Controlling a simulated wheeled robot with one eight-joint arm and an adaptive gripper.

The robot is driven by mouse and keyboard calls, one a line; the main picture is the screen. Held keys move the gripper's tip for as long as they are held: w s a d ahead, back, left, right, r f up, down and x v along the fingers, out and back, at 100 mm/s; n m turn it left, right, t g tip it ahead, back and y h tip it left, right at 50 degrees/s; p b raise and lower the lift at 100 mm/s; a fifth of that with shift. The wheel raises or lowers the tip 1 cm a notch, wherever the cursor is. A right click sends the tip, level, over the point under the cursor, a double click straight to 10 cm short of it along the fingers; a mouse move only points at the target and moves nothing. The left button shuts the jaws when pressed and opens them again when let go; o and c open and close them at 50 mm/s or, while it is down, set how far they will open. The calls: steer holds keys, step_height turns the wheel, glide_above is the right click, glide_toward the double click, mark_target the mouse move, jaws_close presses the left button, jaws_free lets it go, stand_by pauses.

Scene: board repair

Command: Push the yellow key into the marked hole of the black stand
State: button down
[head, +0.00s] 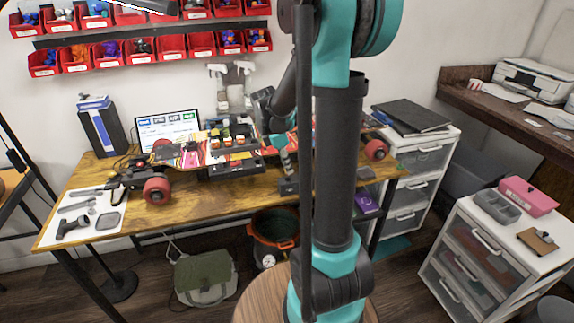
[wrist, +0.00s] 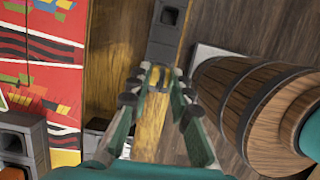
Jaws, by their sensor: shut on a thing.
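My gripper (wrist: 160,76) is shut on the yellow key (wrist: 153,79), of which only small yellow parts show between the fingertips. A black stand (wrist: 163,50) lies just beyond the fingertips at the table edge, with a square opening in its far end. I cannot see a mark on it or tell whether the key touches it. In the head view my gripper (head: 285,164) points down over the table, just above a small dark block (head: 288,187) that looks like this stand. The key cannot be made out there.
A red patterned skateboard deck (wrist: 45,60) lies left of my gripper, with another dark hollow block (wrist: 20,138) near it. The wooden table (head: 215,186) also holds a laptop (head: 167,127) and a tool mat (head: 88,212).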

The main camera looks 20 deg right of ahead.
steer(key=shift+f, duration=1.65)
stand_by(2.5)
steer(key=c, duration=1)
jaws_free()
steer(key=shift+r, duration=0.3)
steer(key=shift+r, duration=0.3)
steer(key=shift+r, duration=0.95)
steer(key=shift+r, duration=2.95)
